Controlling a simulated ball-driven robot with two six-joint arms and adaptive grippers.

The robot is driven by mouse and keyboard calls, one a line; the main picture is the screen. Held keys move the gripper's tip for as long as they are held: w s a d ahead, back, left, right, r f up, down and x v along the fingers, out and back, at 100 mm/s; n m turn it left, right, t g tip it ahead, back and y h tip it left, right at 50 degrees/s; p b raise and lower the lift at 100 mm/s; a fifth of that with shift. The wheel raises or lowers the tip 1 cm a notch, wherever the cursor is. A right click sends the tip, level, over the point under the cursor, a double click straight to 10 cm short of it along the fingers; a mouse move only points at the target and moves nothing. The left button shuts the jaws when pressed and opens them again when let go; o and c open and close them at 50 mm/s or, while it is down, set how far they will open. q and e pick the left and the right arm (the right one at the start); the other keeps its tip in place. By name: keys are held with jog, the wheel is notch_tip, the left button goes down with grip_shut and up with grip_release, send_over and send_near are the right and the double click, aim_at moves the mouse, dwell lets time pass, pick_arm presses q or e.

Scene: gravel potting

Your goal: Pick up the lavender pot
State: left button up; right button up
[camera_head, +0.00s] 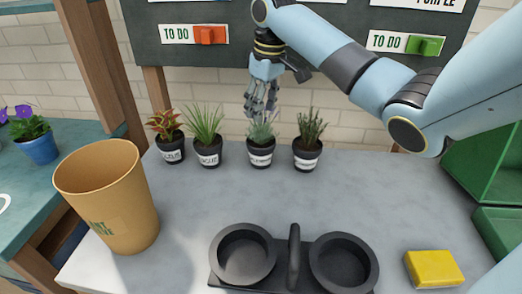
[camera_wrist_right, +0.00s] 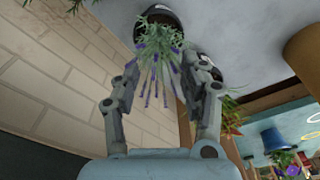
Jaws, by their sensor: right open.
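The lavender pot (camera_head: 261,158) is a small black pot with a white label. It stands upright on the grey table, third from the left in a row of small pots. Its grey-green foliage rises toward my right gripper (camera_head: 261,106), which is above it, pointing down and open. In the right wrist view, purple flower spikes (camera_wrist_right: 160,65) lie between the open fingers of the right gripper (camera_wrist_right: 166,75). The dark pot (camera_wrist_right: 155,22) shows beyond the fingertips, apart from them. My left gripper is not in view.
Similar pots stand close by: two at left (camera_head: 172,152) (camera_head: 208,157) and one at right (camera_head: 307,158). A large tan pot (camera_head: 128,205) stands front left. A black two-cup holder (camera_head: 294,262) and yellow block (camera_head: 433,268) are in front. The middle table is clear.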

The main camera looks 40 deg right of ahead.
aim_at(261, 140)
jog(key=f, duration=0.6)
jog(key=shift+w+d+f, duration=0.1)
jog(key=shift+w+f, duration=0.3)
jog(key=shift+c, duration=0.4)
grip_shut()
